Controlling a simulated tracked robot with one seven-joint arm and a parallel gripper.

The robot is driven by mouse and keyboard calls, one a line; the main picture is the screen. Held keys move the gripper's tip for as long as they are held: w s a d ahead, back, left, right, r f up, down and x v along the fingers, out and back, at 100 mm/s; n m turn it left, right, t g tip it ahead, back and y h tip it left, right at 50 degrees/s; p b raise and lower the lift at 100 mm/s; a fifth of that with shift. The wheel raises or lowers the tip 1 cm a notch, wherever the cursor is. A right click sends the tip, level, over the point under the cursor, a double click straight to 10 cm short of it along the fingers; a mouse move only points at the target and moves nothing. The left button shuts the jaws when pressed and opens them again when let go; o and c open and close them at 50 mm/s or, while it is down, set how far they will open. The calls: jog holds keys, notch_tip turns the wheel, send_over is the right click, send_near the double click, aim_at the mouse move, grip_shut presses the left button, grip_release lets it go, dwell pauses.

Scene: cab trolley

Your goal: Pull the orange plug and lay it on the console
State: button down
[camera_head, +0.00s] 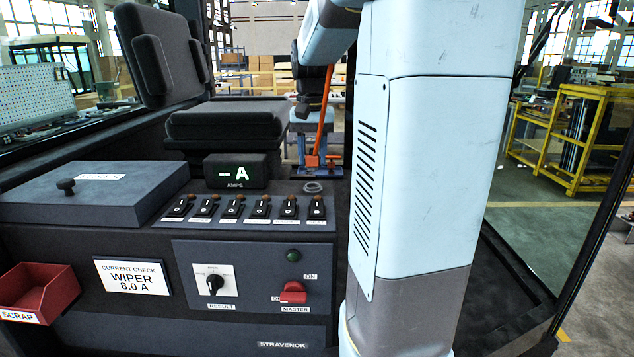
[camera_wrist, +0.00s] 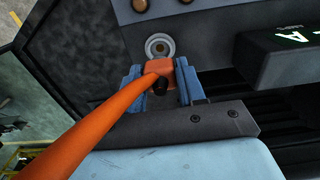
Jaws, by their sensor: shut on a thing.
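My gripper (camera_head: 312,162) is shut on the orange plug (camera_wrist: 160,69), with one blue finger on each side of it in the wrist view. A thick orange cable (camera_wrist: 100,120) runs from the plug to the lower left; in the head view the cable (camera_head: 324,115) rises from it. The round grey socket (camera_head: 313,187) sits at the console's back right corner and looks empty. It also shows in the wrist view (camera_wrist: 160,46), just beyond the plug. The plug appears out of the socket and close to it; the exact gap is unclear. The console (camera_head: 265,265) is dark grey.
A row of rocker switches (camera_head: 245,207) fills the console top beside the socket, with an amps display (camera_head: 236,172) behind. A flat-lidded box (camera_head: 75,205) lies left. A red scrap bin (camera_head: 38,293) hangs at the front left. The seat (camera_head: 228,120) stands behind.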

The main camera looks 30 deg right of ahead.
jog(key=shift+r, duration=0.55)
jog(key=shift+s+a+r, duration=0.2)
jog(key=shift+a+r, duration=0.05)
jog(key=s+a+r, duration=0.6)
jog(key=s+a, duration=0.1)
jog(key=s, duration=0.2)
send_near(284, 188)
jog(key=shift+s+f, duration=0.65)
jog(key=shift+w+f, duration=0.45)
jog(key=shift+f, duration=0.1)
jog(key=shift+w+f, duration=0.15)
jog(key=shift+f, duration=1.5)
